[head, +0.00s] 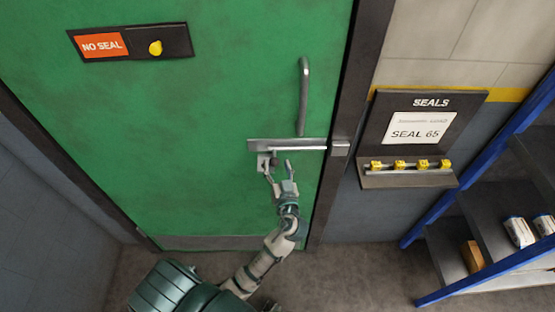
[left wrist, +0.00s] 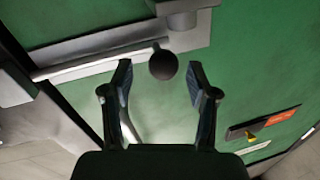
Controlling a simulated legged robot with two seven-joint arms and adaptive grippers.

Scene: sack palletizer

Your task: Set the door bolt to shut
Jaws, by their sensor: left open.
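The green door (head: 200,110) carries a metal bolt (head: 300,147) on a plate near its right edge. The bolt's rod also shows in the left wrist view (left wrist: 95,63), running toward the keeper (left wrist: 12,90). The keeper (head: 340,147) sits on the dark door frame. I cannot tell whether the rod's end is inside it. A dark round knob (left wrist: 163,65) hangs at the bolt's other end. My left gripper (head: 278,168) is open just below the bolt. In the left wrist view its fingers stand either side of the knob, apart from it. My right gripper is out of view.
A vertical handle (head: 304,95) stands above the bolt. A "NO SEAL" panel (head: 130,42) with a yellow knob is at the upper left. A seals board (head: 420,105) with several yellow seals hangs right of the frame. A blue-framed shelf (head: 480,215) stands at the right.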

